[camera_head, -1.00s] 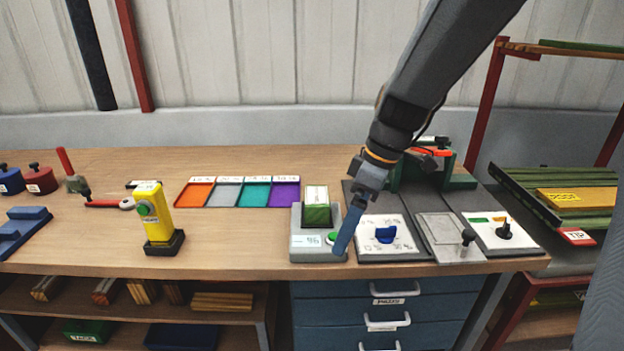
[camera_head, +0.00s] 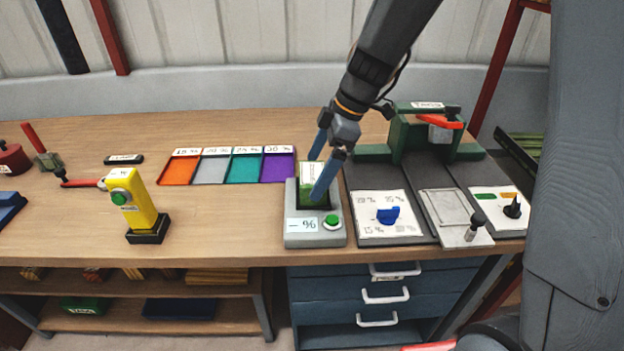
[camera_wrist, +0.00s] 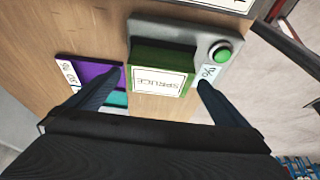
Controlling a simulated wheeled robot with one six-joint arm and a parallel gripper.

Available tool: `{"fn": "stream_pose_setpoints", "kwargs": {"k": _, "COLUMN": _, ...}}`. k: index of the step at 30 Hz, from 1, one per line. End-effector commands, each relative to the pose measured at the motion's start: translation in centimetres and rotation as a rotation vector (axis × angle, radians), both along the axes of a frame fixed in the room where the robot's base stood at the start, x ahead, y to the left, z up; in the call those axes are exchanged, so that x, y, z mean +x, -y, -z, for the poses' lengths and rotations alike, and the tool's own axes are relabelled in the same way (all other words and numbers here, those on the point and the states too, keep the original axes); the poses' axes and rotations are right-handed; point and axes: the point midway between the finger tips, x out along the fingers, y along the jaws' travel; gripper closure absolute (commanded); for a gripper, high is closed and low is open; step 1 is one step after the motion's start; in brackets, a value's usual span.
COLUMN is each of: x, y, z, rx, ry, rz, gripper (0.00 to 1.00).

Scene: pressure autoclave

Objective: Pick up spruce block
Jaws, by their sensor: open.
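The spruce block (camera_head: 306,190) is green with a white label and sits on the grey scale-like device (camera_head: 316,239). In the wrist view the block (camera_wrist: 163,77) shows its "SPRUCE" label, upside down, between my fingers. My gripper (camera_head: 316,178) is open, with one blue finger on each side of the block. In the wrist view my gripper (camera_wrist: 161,84) has a finger left and right of the block, with visible gaps. The near finger partly hides the block in the head view.
A green button (camera_head: 331,220) is on the device. Coloured trays (camera_head: 246,168) lie to the left, and a yellow handheld meter (camera_head: 138,205) stands further left. A panel with a blue knob (camera_head: 388,215) is to the right. A green clamp fixture (camera_head: 424,135) stands behind.

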Motion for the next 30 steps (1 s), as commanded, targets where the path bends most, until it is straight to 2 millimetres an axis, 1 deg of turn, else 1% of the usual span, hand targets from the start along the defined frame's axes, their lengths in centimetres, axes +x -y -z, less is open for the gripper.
{"fn": "stream_pose_setpoints", "kwargs": {"k": 4, "x": 0.0, "y": -0.6, "z": 1.7, "rx": 0.0, "ry": -0.005, "rz": 0.0, "gripper": 0.0}}
{"fn": "stream_pose_setpoints", "kwargs": {"k": 8, "x": 0.1, "y": -1.0, "z": 2.8, "rx": 0.0, "ry": -0.003, "rz": 0.0, "gripper": 0.0}}
{"fn": "stream_pose_setpoints", "kwargs": {"k": 17, "x": 0.1, "y": -1.1, "z": 3.1, "rx": 0.0, "ry": 0.0, "rz": 0.001, "gripper": 0.0}}
{"fn": "stream_pose_setpoints", "kwargs": {"k": 18, "x": 0.1, "y": -1.1, "z": 3.1, "rx": 0.0, "ry": 0.0, "rz": 0.001, "gripper": 0.07}}
{"fn": "stream_pose_setpoints", "kwargs": {"k": 25, "x": 0.1, "y": -1.1, "z": 3.1, "rx": 0.0, "ry": 0.0, "rz": 0.001, "gripper": 0.46}}
{"fn": "stream_pose_setpoints", "kwargs": {"k": 26, "x": 0.1, "y": -1.1, "z": 3.1, "rx": 0.0, "ry": 0.0, "rz": 0.001, "gripper": 0.49}}
{"fn": "stream_pose_setpoints", "kwargs": {"k": 30, "x": 0.1, "y": -1.1, "z": 3.1, "rx": 0.0, "ry": 0.0, "rz": 0.001, "gripper": 0.49}}
